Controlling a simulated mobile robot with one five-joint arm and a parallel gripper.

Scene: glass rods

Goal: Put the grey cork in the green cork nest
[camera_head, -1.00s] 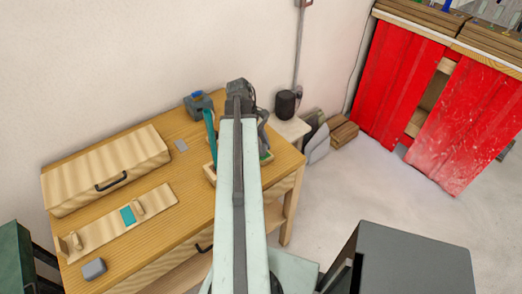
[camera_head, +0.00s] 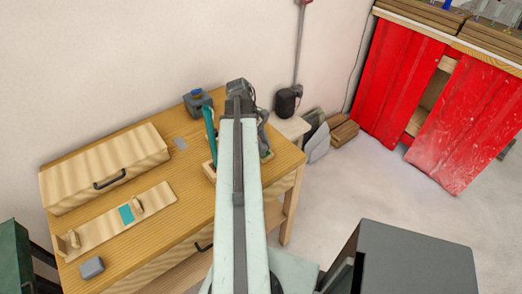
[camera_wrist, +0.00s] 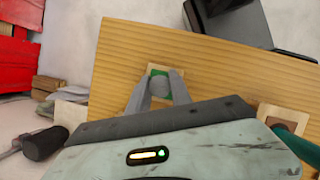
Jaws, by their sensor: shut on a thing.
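In the wrist view, my gripper (camera_wrist: 157,92) is shut on the grey cork (camera_wrist: 157,83), a rounded grey piece between its two fingers. The green cork nest (camera_wrist: 158,70) is a green patch in a pale wooden block, directly behind and around the cork in this view. The cork covers part of the nest. I cannot tell whether the cork is in the nest or just above it. In the head view, my arm hides the fingers and the cork.
A second wooden block with a dark brown hollow (camera_wrist: 285,125) lies to the right in the wrist view, beside a teal rod. On the table (camera_head: 188,220) stand a wooden box (camera_head: 105,168), a board with a teal patch (camera_head: 115,225) and a grey block (camera_head: 91,267).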

